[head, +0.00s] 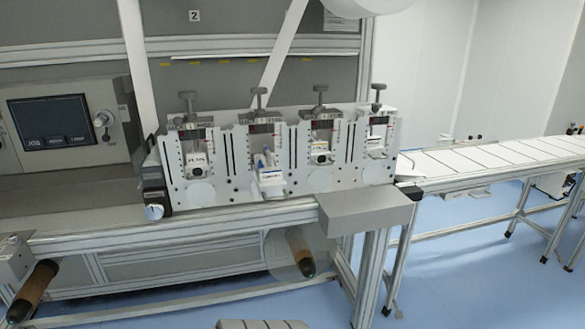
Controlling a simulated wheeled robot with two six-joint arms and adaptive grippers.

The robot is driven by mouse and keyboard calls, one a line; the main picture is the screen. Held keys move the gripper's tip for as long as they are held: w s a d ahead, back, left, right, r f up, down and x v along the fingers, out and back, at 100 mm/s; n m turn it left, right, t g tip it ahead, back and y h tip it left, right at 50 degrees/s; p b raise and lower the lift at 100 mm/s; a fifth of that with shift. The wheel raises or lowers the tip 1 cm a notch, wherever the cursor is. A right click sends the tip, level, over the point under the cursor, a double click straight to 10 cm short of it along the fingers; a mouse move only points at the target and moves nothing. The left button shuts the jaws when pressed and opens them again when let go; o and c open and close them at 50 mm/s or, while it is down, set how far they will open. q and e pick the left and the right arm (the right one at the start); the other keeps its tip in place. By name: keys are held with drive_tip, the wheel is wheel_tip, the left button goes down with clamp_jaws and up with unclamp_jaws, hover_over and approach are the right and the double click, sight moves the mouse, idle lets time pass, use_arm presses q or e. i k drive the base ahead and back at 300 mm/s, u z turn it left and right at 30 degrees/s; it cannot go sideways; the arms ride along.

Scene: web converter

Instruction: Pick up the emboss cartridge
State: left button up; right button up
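A white converter station block (230,165) stands on the machine frame with several slots side by side, each under a grey knob. A labelled white cartridge (197,159) sits in the left slot. In the second slot, a white cartridge (271,182) with blue parts sits lower and sticks out towards me. A third cartridge (320,148) with a yellowish label sits in the third slot. The right slot holds a pale part (378,148). The labels are too small to read, so I cannot tell which is the emboss cartridge. Neither gripper is in view.
A control screen (52,121) is at the left. A metal rail (220,219) and grey box (366,208) run in front of the block. A conveyor (490,157) extends right. Blue floor (450,270) is open at the lower right.

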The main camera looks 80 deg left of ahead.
sight(265, 163)
drive_tip(key=u, duration=0.35)
drive_tip(key=i, duration=0.9)
drive_tip(key=u, duration=1.5)
drive_tip(key=i, duration=0.65)
drive_tip(key=u, duration=0.55)
